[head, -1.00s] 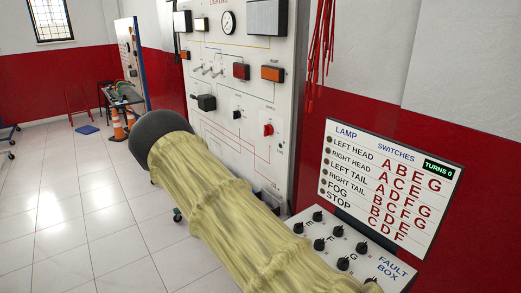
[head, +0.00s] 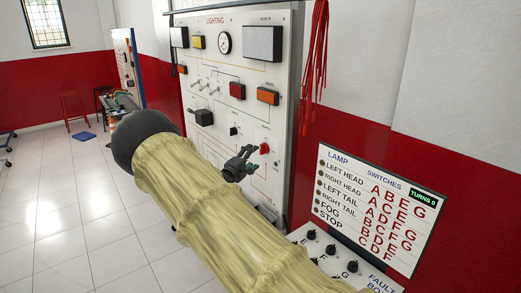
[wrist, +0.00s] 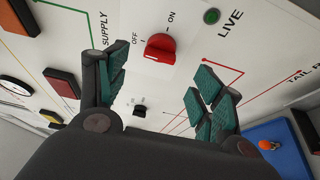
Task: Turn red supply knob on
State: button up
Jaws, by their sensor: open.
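The red supply knob (head: 264,149) is on the white lighting panel (head: 285,90). In the wrist view the red knob (wrist: 160,47) sits between the OFF and ON marks; I cannot tell for sure which its pointer faces. My gripper (head: 243,158) is just left of the knob in the head view. In the wrist view my gripper (wrist: 158,88) is open and empty, with green-padded fingers either side of the knob's line. The knob lies beyond the fingertips, apart from them. My sleeved arm hides the lower panel.
A small black knob (wrist: 140,110) and a green LIVE lamp (wrist: 212,16) are near the red knob. Red cords (head: 315,60) hang to the panel's right. The fault box (head: 345,262) with its lamp chart (head: 372,205) stands at lower right.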

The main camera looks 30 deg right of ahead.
aim_at(261, 150)
jog(key=p+x, duration=0.2)
jog(key=x, duration=0.5)
jog(key=c, duration=1)
